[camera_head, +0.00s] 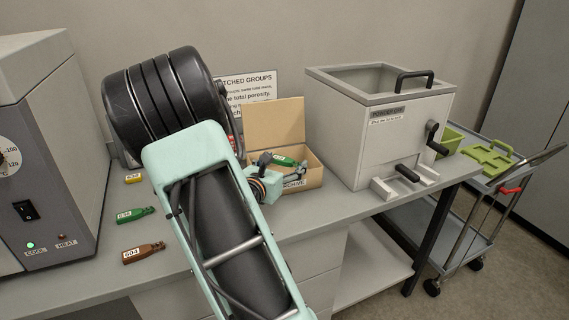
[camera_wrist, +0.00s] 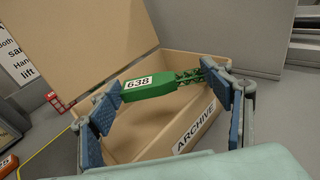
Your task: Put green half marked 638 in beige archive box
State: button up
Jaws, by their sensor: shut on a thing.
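The green half marked 638 (camera_wrist: 150,87) is held between the two blue finger pads of my gripper (camera_wrist: 165,95) in the wrist view. Its label faces up and its lattice end lies at the right finger. The beige archive box (camera_wrist: 200,137), lid raised at the back, is below and around it. In the head view the green half (camera_head: 284,161) shows over the opening of the archive box (camera_head: 313,178), with my gripper (camera_head: 283,168) shut on it. I cannot tell whether the half touches the box floor.
A grey bin with a handle (camera_head: 350,140) stands right of the box. A grey machine (camera_head: 45,150) is at far left. A cart (camera_head: 480,200) stands at right.

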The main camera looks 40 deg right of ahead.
jog(key=shift+a+f+b, duration=0.1)
jog(key=shift+f+b, duration=0.55)
jog(key=shift+f, duration=0.05)
jog(key=o, duration=0.9)
jog(key=shift+s+f, duration=0.15)
jog(key=shift+s, duration=0.05)
jog(key=shift+c, duration=0.2)
jog(key=shift+r+p, duration=0.6)
jog(key=shift+p, duration=0.15)
jog(key=v, duration=1.1)
jog(key=shift+a+r+p, duration=0.25)
jog(key=shift+a+p, duration=0.15)
